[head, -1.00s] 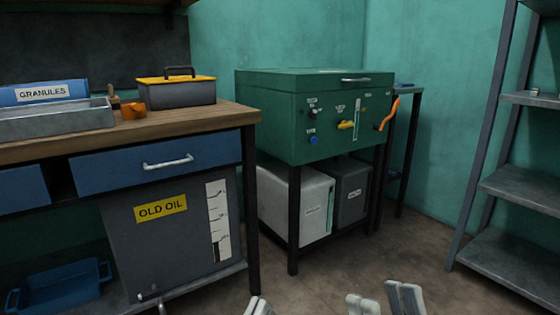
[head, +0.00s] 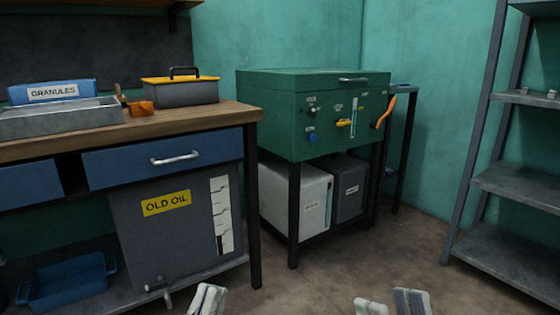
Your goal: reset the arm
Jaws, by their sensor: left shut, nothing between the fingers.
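My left gripper (head: 208,299) shows at the bottom edge of the head view, left of the middle. Its pale fingertips are together with nothing between them. My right gripper (head: 392,303) shows at the bottom edge, right of the middle. Its pale fingertips stand apart, and I see nothing between them. Both grippers are in front of the floor and touch nothing that I can see. The rest of both arms is below the picture.
A wooden-topped workbench (head: 190,118) with a blue drawer stands at left, an "OLD OIL" tank (head: 180,240) beneath. A green cabinet (head: 270,110) on black legs stands at the back. Grey shelving (head: 510,185) is at right. The brown floor (head: 330,270) between is clear.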

